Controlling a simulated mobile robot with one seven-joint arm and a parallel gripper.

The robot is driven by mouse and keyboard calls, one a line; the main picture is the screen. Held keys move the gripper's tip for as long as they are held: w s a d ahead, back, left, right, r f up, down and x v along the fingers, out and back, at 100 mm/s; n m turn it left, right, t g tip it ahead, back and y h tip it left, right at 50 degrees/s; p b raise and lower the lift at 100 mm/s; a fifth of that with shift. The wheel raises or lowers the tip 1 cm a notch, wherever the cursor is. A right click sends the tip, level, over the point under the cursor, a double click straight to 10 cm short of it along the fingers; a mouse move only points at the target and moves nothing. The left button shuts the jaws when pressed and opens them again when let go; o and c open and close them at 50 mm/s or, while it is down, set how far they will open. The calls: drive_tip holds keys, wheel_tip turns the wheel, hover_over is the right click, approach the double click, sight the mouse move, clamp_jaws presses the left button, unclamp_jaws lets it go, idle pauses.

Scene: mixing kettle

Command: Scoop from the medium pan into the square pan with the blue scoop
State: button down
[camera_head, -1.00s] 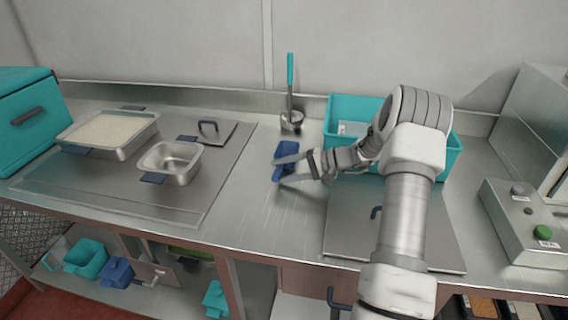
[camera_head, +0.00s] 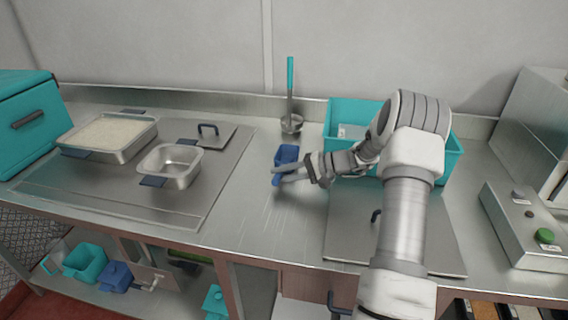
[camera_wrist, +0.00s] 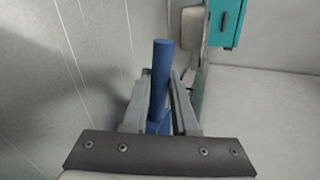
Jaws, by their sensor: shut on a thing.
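The blue scoop (camera_head: 286,154) is by my gripper (camera_head: 281,174) over the middle of the counter in the head view. In the wrist view my gripper (camera_wrist: 160,110) is shut on the scoop's blue handle (camera_wrist: 160,75). The scoop's bowl is mostly hidden in the wrist view. A larger pan with pale grainy contents (camera_head: 110,158) sits at the left of the counter. A smaller, empty-looking square steel pan (camera_head: 190,179) stands to its right. Both have blue handles. I cannot tell by label which one is the medium pan.
A steel lid (camera_head: 222,141) lies behind the smaller pan. A teal-handled ladle (camera_head: 290,80) stands near the back wall. A teal bin (camera_head: 452,160) is behind my arm. A control box with a green button (camera_head: 522,225) is at right. Counter between scoop and pans is clear.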

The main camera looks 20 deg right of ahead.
drive_tip(key=shift+r+p, duration=1.05)
drive_tip(key=shift+r, duration=1.95)
